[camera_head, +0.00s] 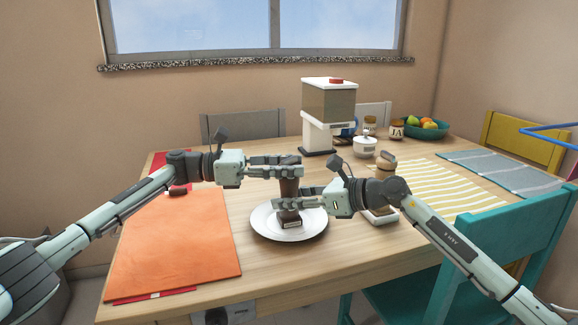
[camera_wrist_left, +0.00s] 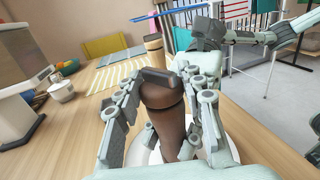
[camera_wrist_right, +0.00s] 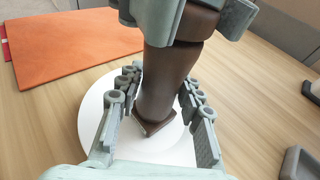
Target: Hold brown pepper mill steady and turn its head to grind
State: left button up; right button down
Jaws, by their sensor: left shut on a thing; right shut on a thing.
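The brown pepper mill (camera_head: 289,188) stands upright on a white plate (camera_head: 262,222) on the wooden table. My left gripper (camera_head: 291,171) is shut on the mill's head at the top. In the left wrist view its fingers lie on both sides of the dark brown head (camera_wrist_left: 162,95). My right gripper (camera_head: 288,203) is shut on the lower body, below the left one. In the right wrist view its fingers flank the body (camera_wrist_right: 165,80), above the square foot (camera_wrist_right: 153,124). The fingers hide parts of the mill in the head view.
An orange placemat (camera_head: 185,240) lies at left. A white dispenser (camera_head: 328,110) stands behind the mill. A fruit bowl (camera_head: 425,130), jars and a white sugar pot (camera_head: 365,147) are at the back right. A wooden-topped mill (camera_head: 385,163) stands behind my right arm. A teal chair (camera_head: 520,240) is at right.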

pick_arm(q)
jog(key=shift+w+r+m+g, duration=0.1)
jog(key=shift+m+g, duration=0.5)
jog(key=shift+g, duration=0.5)
jog(key=o, duration=1.2)
jog(key=shift+a, duration=0.1)
jog(key=a, duration=1.1)
jog(key=shift+w+a, duration=0.25)
jog(key=shift+a, duration=0.15)
